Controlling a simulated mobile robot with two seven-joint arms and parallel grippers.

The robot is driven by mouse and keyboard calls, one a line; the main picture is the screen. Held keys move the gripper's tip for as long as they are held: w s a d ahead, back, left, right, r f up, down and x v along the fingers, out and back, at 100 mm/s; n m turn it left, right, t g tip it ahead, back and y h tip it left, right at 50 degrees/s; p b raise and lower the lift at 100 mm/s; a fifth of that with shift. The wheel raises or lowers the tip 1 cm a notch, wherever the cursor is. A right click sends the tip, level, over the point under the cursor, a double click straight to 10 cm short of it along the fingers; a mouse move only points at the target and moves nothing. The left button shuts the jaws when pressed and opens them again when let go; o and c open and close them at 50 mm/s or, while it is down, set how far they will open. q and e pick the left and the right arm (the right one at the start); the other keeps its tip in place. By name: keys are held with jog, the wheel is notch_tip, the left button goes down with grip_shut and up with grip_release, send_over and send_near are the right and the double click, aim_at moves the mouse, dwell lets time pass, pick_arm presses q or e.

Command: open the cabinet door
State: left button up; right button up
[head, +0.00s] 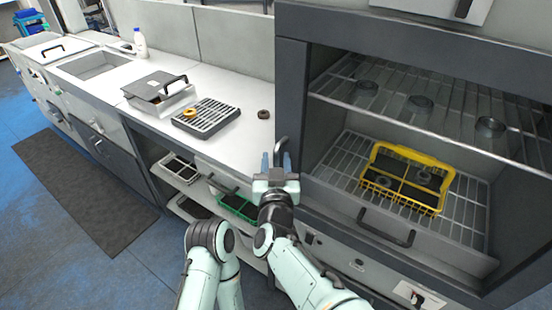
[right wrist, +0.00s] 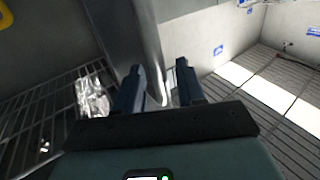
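The dark grey cabinet (head: 292,95) stands at the right in the head view, its wire shelves visible from the front. A curved dark upright handle (head: 281,146) shows at its left front edge. My right gripper (head: 276,162) is at this handle, with its two fingers apart and pointing up. In the right wrist view the fingers (right wrist: 160,88) are spread, with a grey upright bar (right wrist: 147,45) just beyond and between them. I cannot tell whether they touch it. Whether a clear door pane covers the front is unclear. My left gripper is not in view.
A yellow basket (head: 375,153) stands on the cabinet's lower rack, with small round parts on the upper rack. A lower panel handle (head: 386,230) shows below. The white counter (head: 236,150) at left carries a black-topped tray (head: 207,116). Open blue floor (head: 140,262) lies in front.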

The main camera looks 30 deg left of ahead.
jog(key=shift+w+a, duration=0.2)
jog(key=shift+w, duration=0.15)
jog(key=shift+c, duration=0.3)
jog(key=shift+s, duration=0.1)
grip_shut()
